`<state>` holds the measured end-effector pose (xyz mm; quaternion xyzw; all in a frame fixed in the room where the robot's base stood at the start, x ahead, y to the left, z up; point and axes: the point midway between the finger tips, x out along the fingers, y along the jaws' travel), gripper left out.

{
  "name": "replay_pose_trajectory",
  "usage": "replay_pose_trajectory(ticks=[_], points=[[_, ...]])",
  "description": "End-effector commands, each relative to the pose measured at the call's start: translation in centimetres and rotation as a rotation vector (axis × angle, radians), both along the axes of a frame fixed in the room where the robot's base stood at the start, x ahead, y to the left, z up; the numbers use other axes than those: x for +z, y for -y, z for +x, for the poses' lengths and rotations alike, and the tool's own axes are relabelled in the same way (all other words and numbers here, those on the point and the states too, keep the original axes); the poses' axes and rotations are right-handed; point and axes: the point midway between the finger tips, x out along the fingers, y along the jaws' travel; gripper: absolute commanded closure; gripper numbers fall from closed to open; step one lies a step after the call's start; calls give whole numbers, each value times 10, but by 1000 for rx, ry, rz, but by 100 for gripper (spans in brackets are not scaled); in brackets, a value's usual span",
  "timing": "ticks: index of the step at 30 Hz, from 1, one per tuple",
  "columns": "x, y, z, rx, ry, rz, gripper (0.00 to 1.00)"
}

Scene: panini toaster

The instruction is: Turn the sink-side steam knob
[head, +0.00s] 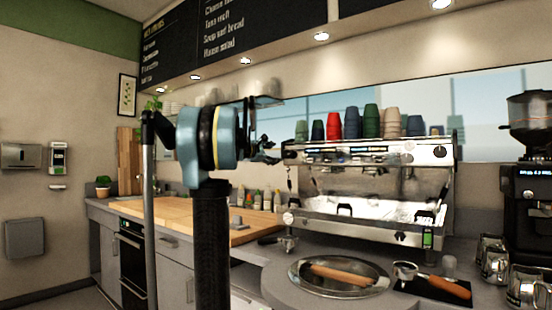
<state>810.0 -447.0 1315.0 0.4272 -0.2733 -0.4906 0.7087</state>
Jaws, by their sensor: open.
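The silver espresso machine (365,190) stands on the counter right of centre in the head view. A small round dark knob (439,151) shows at the upper right of its front. The matching upper left corner is close to my gripper in the picture, and I cannot make out a knob there clearly. I cannot tell which knob is the sink-side one. My gripper (268,152) is small and dark, partly hidden behind my blue and black arm links, just left of the machine. It looks open and empty; its distance from the machine is unclear.
A round metal basin (310,284) with a wooden-handled tool sits in the front counter. A portafilter (440,285) lies to its right, near metal pitchers (527,290) and a black grinder (529,190). Coloured cups (352,122) stand on the machine. The wooden counter (150,208) is largely clear.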

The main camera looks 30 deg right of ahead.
Motion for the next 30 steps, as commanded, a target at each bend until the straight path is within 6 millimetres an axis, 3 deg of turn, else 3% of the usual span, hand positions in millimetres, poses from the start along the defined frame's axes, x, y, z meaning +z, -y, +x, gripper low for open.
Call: replay_pose_trajectory(ticks=[14,19,23,30], points=[[0,-9,-4,-1,1,1,41],[-14,-21,-14,-5,32,49,41],[-49,-49,-39,-21,105,168,41],[-155,-128,-106,-83,258,501,41]])
